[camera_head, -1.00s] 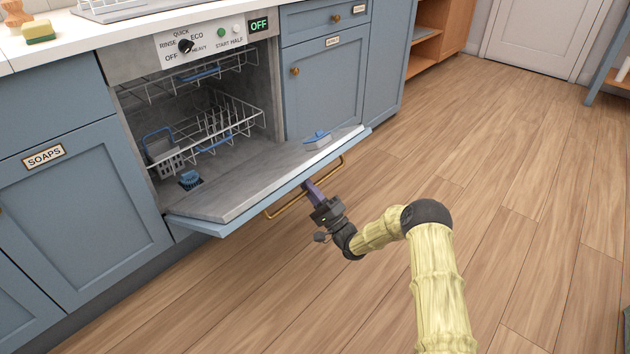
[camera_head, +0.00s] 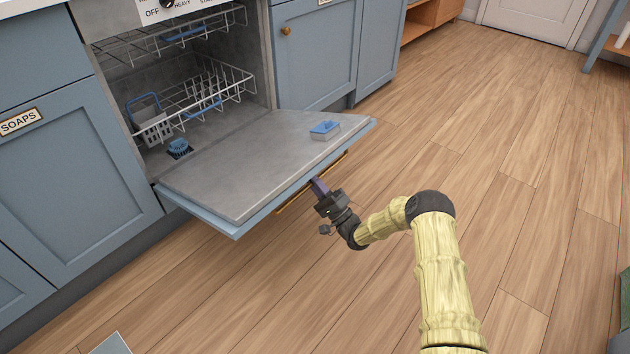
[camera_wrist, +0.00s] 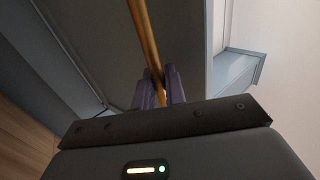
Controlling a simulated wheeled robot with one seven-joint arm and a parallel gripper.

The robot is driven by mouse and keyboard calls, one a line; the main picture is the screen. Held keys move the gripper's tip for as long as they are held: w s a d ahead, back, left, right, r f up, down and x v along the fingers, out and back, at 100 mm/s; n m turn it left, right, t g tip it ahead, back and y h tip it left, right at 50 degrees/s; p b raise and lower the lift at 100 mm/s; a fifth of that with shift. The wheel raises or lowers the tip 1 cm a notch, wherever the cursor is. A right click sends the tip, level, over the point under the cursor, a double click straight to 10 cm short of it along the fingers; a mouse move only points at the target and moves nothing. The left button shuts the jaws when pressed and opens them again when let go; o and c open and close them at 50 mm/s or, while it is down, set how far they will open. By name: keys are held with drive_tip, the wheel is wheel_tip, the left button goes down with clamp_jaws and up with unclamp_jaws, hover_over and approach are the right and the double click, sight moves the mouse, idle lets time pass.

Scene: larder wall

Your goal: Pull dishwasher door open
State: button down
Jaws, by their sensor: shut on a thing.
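The dishwasher door (camera_head: 235,172) is folded far down, nearly level, with its grey inner face upward. Its brass handle bar (camera_head: 293,196) runs along the outer side, below the door's front edge. My gripper (camera_head: 317,184) is at the right part of this handle. In the wrist view my gripper (camera_wrist: 160,88) has its two purple fingers closed around the brass bar (camera_wrist: 144,38). The dishwasher's inside is open to view, with an upper rack (camera_head: 165,40) and a lower rack (camera_head: 205,100). The fingertips are partly hidden by the door edge in the head view.
A blue-topped detergent compartment (camera_head: 325,128) is on the door's inner face. Blue cabinets (camera_head: 60,185) stand to the left and another cabinet (camera_head: 315,55) to the right. The wooden floor (camera_head: 500,150) is clear in front and to the right.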

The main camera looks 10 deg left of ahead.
drive_tip(key=shift+w+a+f, duration=0.1)
drive_tip(key=shift+a, duration=0.05)
drive_tip(key=c, duration=1.6)
unclamp_jaws()
drive_tip(key=shift+a, duration=0.1)
drive_tip(key=shift+o, duration=0.2)
drive_tip(key=shift+w, duration=0.15)
drive_tip(key=shift+s+f, duration=0.15)
drive_tip(key=shift+s, duration=0.05)
drive_tip(key=p+v, duration=0.5)
drive_tip(key=v, duration=1.2)
drive_tip(key=shift+d, duration=0.2)
drive_tip(key=shift+w, duration=0.15)
